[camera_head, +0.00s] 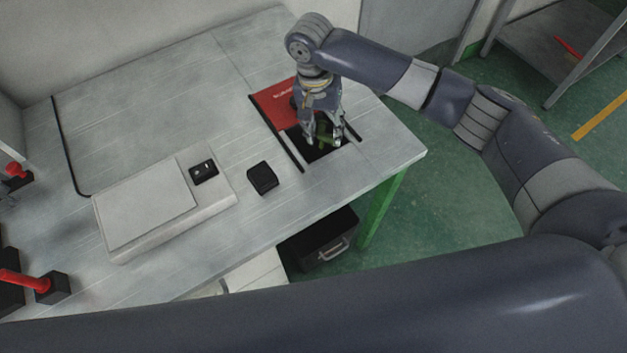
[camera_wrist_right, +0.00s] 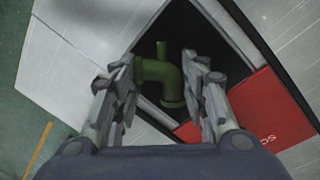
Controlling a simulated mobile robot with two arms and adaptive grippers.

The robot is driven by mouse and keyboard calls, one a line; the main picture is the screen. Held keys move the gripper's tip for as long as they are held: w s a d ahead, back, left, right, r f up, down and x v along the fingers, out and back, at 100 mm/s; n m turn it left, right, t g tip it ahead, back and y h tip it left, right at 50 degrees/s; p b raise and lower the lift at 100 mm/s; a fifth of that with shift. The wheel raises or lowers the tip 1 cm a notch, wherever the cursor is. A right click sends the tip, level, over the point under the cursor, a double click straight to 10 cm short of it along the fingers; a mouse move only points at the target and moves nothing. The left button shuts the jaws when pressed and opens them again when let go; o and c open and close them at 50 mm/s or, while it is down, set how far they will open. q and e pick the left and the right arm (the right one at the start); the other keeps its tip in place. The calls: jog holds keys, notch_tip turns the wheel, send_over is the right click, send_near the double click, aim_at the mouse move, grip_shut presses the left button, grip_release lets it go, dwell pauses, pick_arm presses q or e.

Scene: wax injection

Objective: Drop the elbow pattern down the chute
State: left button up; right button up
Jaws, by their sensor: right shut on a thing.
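The green elbow pattern (camera_wrist_right: 162,78) is between the fingers of my right gripper (camera_wrist_right: 165,85) in the right wrist view. In the head view a little of its green shows between the fingers of my right gripper (camera_head: 322,140). The gripper is shut on it and holds it over the dark square opening of the chute (camera_head: 312,155) in the table. A red sliding cover (camera_head: 272,103) with white lettering lies beside the opening, which is uncovered. The red cover also shows in the right wrist view (camera_wrist_right: 268,112). My left gripper is out of view.
The grey table (camera_head: 170,90) has a flat light box (camera_head: 150,205) with a small black panel (camera_head: 203,172). A small black block (camera_head: 262,178) sits left of the opening. Red-handled fixtures (camera_head: 25,282) stand at the left edge. A black bin (camera_head: 320,240) is under the table.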

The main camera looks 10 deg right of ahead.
jog(key=o, duration=1)
jog(key=shift+r, duration=0.15)
jog(key=r, duration=0.4)
jog(key=a+r, duration=0.1)
jog(key=r, duration=0.6)
jog(key=shift+w+a+r, duration=0.2)
jog(key=shift+w+r, duration=0.05)
jog(key=shift+r, duration=0.1)
